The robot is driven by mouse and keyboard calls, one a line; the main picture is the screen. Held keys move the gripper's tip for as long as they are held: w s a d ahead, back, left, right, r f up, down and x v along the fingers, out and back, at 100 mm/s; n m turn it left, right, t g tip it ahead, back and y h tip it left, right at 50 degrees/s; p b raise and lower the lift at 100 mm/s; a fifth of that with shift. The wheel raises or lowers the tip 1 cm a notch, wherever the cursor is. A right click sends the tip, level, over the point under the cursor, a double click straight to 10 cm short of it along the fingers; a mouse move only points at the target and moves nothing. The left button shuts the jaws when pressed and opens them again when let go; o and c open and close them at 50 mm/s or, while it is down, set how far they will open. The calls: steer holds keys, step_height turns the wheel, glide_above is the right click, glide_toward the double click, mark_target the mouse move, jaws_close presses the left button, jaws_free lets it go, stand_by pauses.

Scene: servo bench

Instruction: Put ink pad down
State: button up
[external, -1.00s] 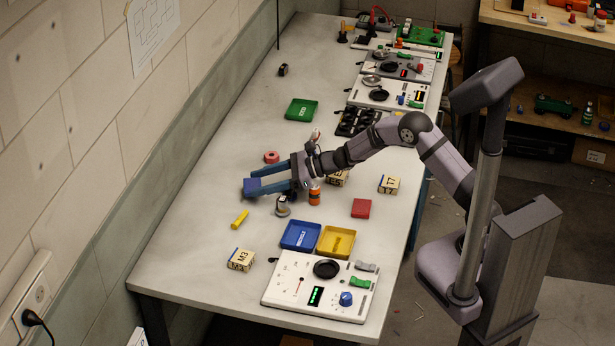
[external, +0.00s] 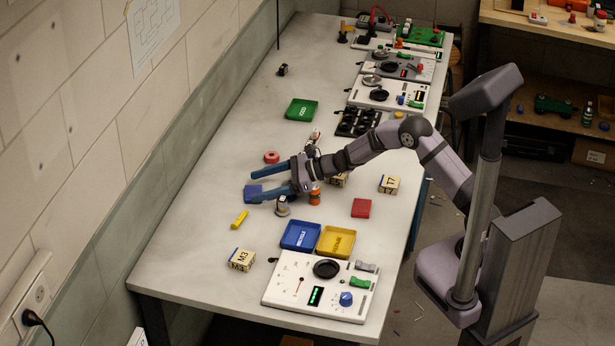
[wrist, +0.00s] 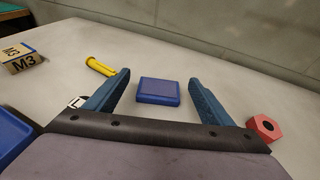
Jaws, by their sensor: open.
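The ink pad (external: 253,193) is a small blue block lying on the bench near the wall side. In the wrist view the ink pad (wrist: 158,92) sits between and just beyond the two blue fingertips, with clear gaps on both sides. My gripper (external: 252,184) is open, its fingers spread around the near part of the pad's place. It also shows in the wrist view (wrist: 158,83). Nothing is held in it.
A yellow cylinder (external: 240,219) and a small round metallic piece (external: 282,206) lie near the fingers. A red hex nut (external: 271,157) is beside the far finger. Blue (external: 287,235) and yellow (external: 346,243) trays and the M3 box (external: 241,260) stand nearer the front.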

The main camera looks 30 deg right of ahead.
steer(key=shift+r+p, duration=0.75)
steer(key=shift+p, duration=0.15)
steer(key=b+v, duration=0.2)
steer(key=v, duration=1)
steer(key=shift+f, duration=0.1)
